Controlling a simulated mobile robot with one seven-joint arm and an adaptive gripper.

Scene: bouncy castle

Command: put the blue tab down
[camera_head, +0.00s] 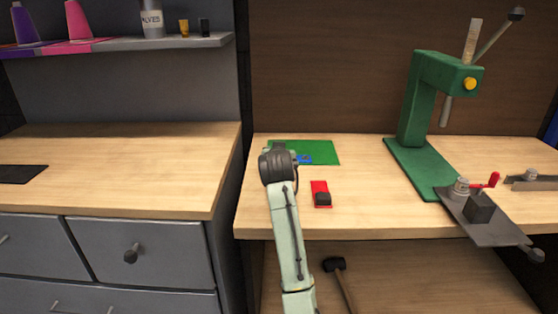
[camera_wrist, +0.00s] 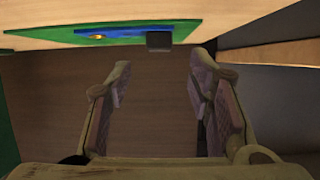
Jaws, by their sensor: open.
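The blue tab (camera_head: 304,158) lies on the green mat (camera_head: 322,149) at the back of the right workbench, partly hidden behind my arm in the head view. In the wrist view, the blue tab (camera_wrist: 122,31) shows as a strip on the green mat (camera_wrist: 50,38), with a dark block at its end. My gripper (camera_wrist: 155,85) is open, with nothing between its fingers, and is apart from the tab. In the head view my arm hides the gripper.
A red tab (camera_head: 320,188) with a dark end lies in front of the mat. A green press (camera_head: 416,110) and a grey vise (camera_head: 483,217) stand to the right. A hammer (camera_head: 336,266) is on the shelf below. The left bench (camera_head: 120,160) is mostly clear.

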